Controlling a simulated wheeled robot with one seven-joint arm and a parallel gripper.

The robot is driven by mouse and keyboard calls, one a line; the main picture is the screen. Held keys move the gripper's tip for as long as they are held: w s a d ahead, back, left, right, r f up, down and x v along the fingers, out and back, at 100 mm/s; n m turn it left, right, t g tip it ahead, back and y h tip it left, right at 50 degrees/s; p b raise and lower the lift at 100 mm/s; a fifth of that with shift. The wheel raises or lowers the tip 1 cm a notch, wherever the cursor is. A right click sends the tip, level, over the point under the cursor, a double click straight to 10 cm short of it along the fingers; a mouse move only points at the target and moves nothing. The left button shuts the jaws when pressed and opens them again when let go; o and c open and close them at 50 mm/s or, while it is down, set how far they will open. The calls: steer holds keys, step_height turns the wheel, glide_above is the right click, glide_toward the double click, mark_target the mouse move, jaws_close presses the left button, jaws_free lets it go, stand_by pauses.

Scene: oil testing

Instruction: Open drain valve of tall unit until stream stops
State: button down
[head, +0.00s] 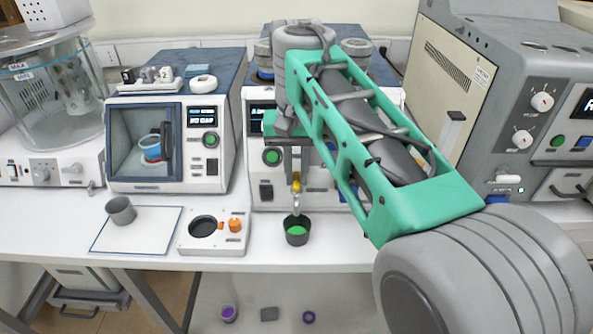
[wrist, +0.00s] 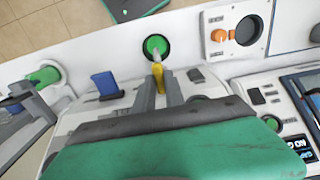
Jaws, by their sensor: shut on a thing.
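The tall unit (head: 257,193) stands at the middle of the bench, largely hidden behind my arm. Its drain valve has a yellow handle (head: 296,187) above a metal spout. My gripper (head: 296,174) reaches down in front of the unit and is shut on this yellow handle. In the wrist view, my gripper's fingers (wrist: 160,84) close around the yellow handle (wrist: 158,72). A dark cup (head: 298,238) with green liquid stands directly below the spout; it also shows in the wrist view (wrist: 155,48). I cannot tell whether a stream is falling.
A white device (head: 212,243) with a round well and orange knob stands left of the cup. A grey cup (head: 121,210) sits on a white mat (head: 135,240) farther left. A large grey machine (head: 500,110) stands at the right. The bench edge is close in front.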

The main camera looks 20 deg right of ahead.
mark_target(297, 178)
stand_by(0.4)
steer(key=c, duration=1.4)
jaws_free()
step_height(297, 178, up, 8)
steer(key=p, duration=0.7)
steer(key=shift+p, duration=0.3)
steer(key=shift+f, duration=0.1)
